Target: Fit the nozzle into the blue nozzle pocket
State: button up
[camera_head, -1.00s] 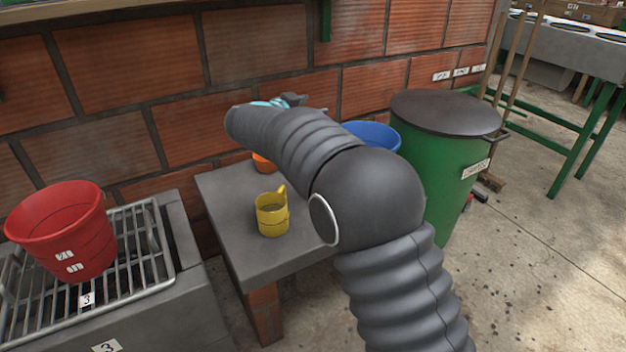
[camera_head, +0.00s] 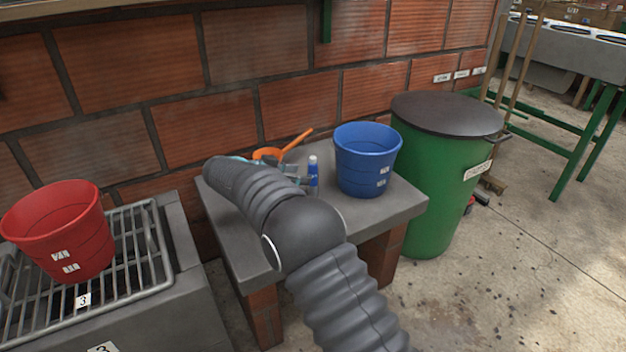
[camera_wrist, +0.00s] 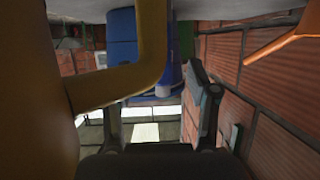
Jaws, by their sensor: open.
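No nozzle or blue nozzle pocket can be made out in either view. My gripper (camera_wrist: 158,95) is open in the wrist view, its two dark fingers apart. A yellow mug (camera_wrist: 30,90) fills the left of that view, very close, with its handle crossing in front of the left finger. I cannot tell whether they touch. In the head view my arm hides the mug and most of the gripper. A small blue bottle (camera_head: 313,178) with a white cap stands on the grey table (camera_head: 400,205), just right of my arm's end.
A blue bucket (camera_head: 366,162) stands at the table's right end. An orange long-handled scoop (camera_head: 272,154) lies near the wall. A red bucket (camera_head: 60,230) sits on a metal grate (camera_head: 140,262) at left. A green lidded drum (camera_head: 440,180) stands right of the table.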

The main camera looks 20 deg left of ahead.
aim_at(309, 173)
jog(key=shift+r+b+x, duration=0.15)
jog(key=shift+b+x, duration=0.05)
jog(key=shift+x, duration=1.25)
jog(key=shift+r+b+x, duration=0.15)
jog(key=shift+x, duration=1.35)
jog(key=shift+w, duration=0.1)
grip_shut()
